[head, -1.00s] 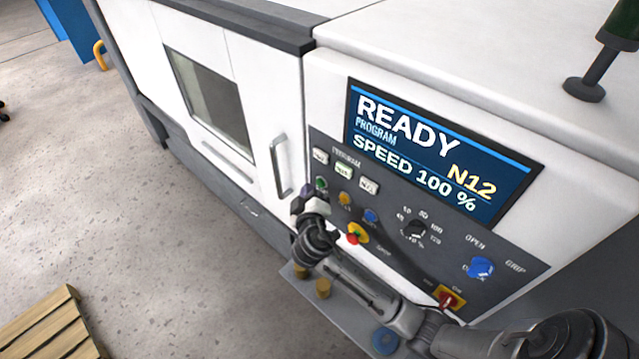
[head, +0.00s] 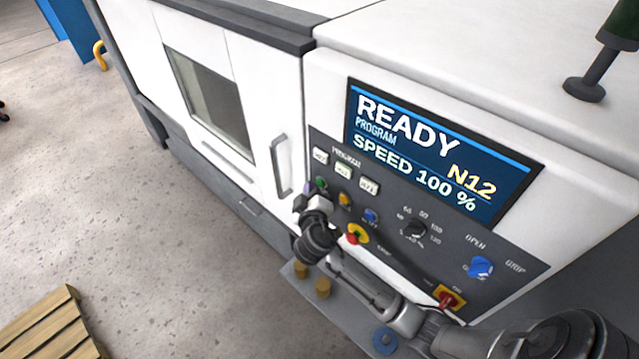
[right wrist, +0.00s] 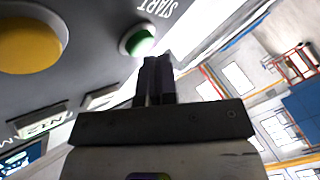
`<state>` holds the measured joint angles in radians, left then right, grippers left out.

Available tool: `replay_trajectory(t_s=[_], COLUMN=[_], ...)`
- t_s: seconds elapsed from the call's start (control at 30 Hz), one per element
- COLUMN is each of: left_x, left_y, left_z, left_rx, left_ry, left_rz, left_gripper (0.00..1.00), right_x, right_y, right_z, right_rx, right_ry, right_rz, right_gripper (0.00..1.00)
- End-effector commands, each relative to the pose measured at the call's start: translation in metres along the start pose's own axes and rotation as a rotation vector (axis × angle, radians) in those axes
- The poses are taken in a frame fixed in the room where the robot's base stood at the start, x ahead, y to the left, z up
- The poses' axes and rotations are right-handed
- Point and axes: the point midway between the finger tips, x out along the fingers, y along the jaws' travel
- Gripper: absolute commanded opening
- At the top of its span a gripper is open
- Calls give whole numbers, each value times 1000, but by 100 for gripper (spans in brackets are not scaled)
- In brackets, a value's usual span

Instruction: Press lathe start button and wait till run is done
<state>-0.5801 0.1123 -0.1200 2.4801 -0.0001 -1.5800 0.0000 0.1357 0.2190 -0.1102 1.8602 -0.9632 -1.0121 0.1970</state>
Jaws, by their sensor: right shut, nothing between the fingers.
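The green start button (head: 321,183) sits at the left end of the lathe's control panel, under the program keys. In the right wrist view the green button (right wrist: 138,41) is in a pale ring beside the word START. My right gripper (head: 302,199) is shut and empty, just left of and below the button in the head view. Its fingertips (right wrist: 156,62) are close to the button in the right wrist view, and appear apart from it. The lathe screen (head: 436,150) reads READY, PROGRAM N12, SPEED 100 %. The lathe door (head: 207,105) is closed. My left gripper is out of view.
A yellow button (head: 344,199), a blue button (head: 371,216) and a red emergency stop (head: 353,238) are close by on the panel. A small shelf (head: 345,318) with brass-coloured pieces juts out below. A wooden pallet (head: 45,330) lies on the floor.

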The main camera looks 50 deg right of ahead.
Motion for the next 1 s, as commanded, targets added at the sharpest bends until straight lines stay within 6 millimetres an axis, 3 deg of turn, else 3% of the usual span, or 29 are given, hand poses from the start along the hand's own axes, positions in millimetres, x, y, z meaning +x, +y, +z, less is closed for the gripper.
replay_trajectory(t_s=[1.0], left_x=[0], left_y=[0], left_z=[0], left_rx=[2], left_ry=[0], left_rz=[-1], left_gripper=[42], right_x=[5], right_y=[4], right_z=[4], right_rx=[-1], right_ry=[0], right_rz=[0], right_gripper=[0])
